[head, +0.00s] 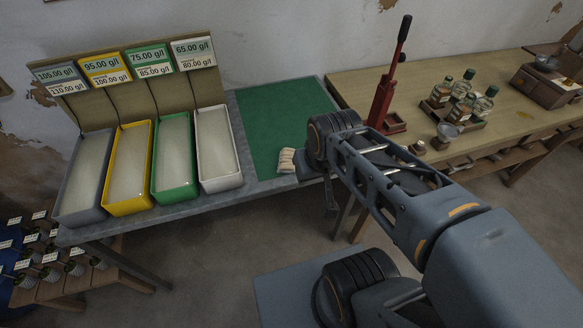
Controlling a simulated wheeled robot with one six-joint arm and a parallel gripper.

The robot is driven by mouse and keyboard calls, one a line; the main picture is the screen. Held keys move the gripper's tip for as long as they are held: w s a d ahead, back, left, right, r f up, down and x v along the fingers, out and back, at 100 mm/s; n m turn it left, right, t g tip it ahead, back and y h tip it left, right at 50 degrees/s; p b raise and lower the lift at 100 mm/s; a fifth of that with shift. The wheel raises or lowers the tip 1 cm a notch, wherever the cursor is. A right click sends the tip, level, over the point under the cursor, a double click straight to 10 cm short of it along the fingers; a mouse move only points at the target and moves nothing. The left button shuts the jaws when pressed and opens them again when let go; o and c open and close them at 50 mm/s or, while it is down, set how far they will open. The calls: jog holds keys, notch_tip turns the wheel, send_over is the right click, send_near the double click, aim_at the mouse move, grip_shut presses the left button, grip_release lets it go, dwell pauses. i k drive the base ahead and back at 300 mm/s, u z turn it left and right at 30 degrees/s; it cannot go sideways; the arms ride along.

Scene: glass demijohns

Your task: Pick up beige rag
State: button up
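The beige rag (286,161) is a small, folded-looking cloth at the front of the grey table (262,185), by the near edge of the green mat (285,112). My gripper (305,166) is low over the table's front edge, just right of the rag. It is dark and partly hidden by my own wrist. I cannot tell whether it touches the rag or whether its fingers are open or shut. The rag's right end meets the gripper in the picture.
Several trays stand left on the grey table: grey (84,182), yellow (128,172), green (174,163) and white (218,152), before a labelled board (130,70). A wooden bench (425,85) at right holds a red lever tool (385,90) and small bottles (462,88). The green mat is bare.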

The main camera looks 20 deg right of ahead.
aim_at(285, 165)
jog(key=k, duration=0.35)
jog(key=u, duration=1.95)
jog(key=i, duration=1.2)
jog(key=z, duration=2.3)
